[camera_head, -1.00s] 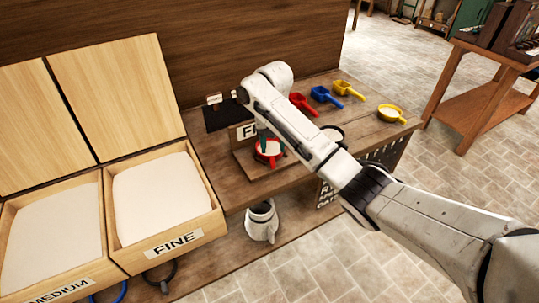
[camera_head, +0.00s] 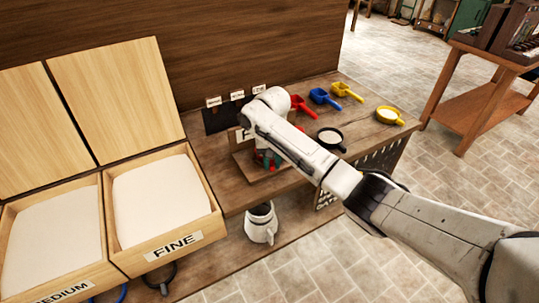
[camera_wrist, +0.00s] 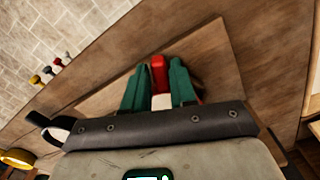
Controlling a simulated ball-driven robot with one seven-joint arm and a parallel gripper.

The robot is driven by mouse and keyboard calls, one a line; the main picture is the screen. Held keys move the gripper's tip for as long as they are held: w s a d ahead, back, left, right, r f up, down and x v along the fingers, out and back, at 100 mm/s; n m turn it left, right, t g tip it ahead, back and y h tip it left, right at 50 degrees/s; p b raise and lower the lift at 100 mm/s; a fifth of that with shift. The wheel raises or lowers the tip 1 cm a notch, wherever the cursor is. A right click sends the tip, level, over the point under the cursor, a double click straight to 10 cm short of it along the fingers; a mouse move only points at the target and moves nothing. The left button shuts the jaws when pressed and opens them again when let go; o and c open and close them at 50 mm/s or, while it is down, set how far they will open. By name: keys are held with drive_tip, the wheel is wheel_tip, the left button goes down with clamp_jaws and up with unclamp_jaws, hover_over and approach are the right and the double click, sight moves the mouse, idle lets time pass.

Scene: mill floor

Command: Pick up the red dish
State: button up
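The red dish (camera_wrist: 159,72) holds white powder and sits low on the wooden stand at the bench. In the head view, only red bits of the dish (camera_head: 259,156) show below my wrist. My gripper (camera_wrist: 159,74) points down at it, its two green fingers on either side of a red upright part, very close to it. I cannot tell whether they press on it. White powder shows between the fingers. In the head view, my gripper (camera_head: 268,158) is mostly hidden behind my arm.
Red (camera_head: 303,106), blue (camera_head: 325,97) and yellow scoops (camera_head: 347,91) lie at the back of the bench. A black dish (camera_head: 331,139) and a yellow dish (camera_head: 389,116) stand to the right. A jug (camera_head: 261,224) sits below. The FINE bin (camera_head: 172,246) is on the left.

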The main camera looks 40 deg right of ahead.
clamp_jaws()
idle(0.3)
drive_tip(key=shift+w+r, duration=0.1)
drive_tip(key=shift+r, duration=0.35)
wheel_tip(320, 180, up, 2)
drive_tip(key=shift+r, duration=0.2)
drive_tip(key=s+a+r+p, duration=0.3)
drive_tip(key=s+r+p, duration=0.6)
drive_tip(key=s+p, duration=0.4)
drive_tip(key=shift+s+a+r, duration=0.25)
drive_tip(key=shift+s+r, duration=0.1)
drive_tip(key=shift+r, duration=0.05)
